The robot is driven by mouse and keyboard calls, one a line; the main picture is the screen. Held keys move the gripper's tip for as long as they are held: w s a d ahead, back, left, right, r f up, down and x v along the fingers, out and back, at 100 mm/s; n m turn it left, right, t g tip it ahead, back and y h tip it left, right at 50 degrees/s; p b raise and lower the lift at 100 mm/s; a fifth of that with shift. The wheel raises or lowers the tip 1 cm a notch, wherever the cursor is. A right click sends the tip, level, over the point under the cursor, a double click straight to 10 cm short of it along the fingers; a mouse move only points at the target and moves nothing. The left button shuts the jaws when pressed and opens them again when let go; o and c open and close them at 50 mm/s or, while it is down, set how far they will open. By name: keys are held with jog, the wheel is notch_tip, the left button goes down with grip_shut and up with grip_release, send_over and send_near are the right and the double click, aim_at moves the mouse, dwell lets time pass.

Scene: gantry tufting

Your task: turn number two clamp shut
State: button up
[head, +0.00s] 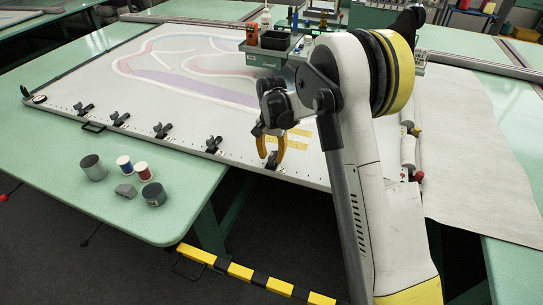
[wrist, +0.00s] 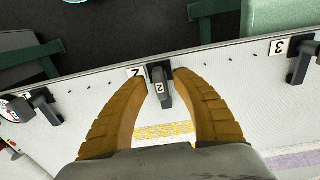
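The number two clamp (wrist: 160,87) is a small dark clamp with a white "2" tag on top, on the edge of the pale frame (wrist: 90,105). A second "2" label (wrist: 136,72) is on the frame beside it. My gripper (wrist: 159,78) is open, with one yellow-orange finger on each side of the clamp. Small gaps seem to separate the fingers from it; contact is hard to judge. In the head view my gripper (head: 270,148) is low at the frame's near edge, largely hiding this clamp.
The number three clamp (wrist: 301,62) is to the right and another dark clamp (wrist: 42,106) to the left in the wrist view. Several clamps line the near edge in the head view. Cups and thread spools (head: 124,165) stand on the green table (head: 60,170). A black-and-yellow bar (head: 240,272) is below.

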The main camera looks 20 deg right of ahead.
aim_at(272, 155)
notch_tip(272, 155, up, 12)
dwell(0.4)
jog(key=shift+f, duration=0.1)
jog(key=s+r+n+t, duration=0.3)
jog(key=s+r, duration=0.7)
jog(key=s, duration=0.4)
jog(key=s+f+n+t, duration=0.2)
jog(key=s+n+t, duration=0.2)
jog(key=s, duration=1.1)
jog(key=shift+s+f, duration=0.35)
jog(key=shift+s, duration=0.05)
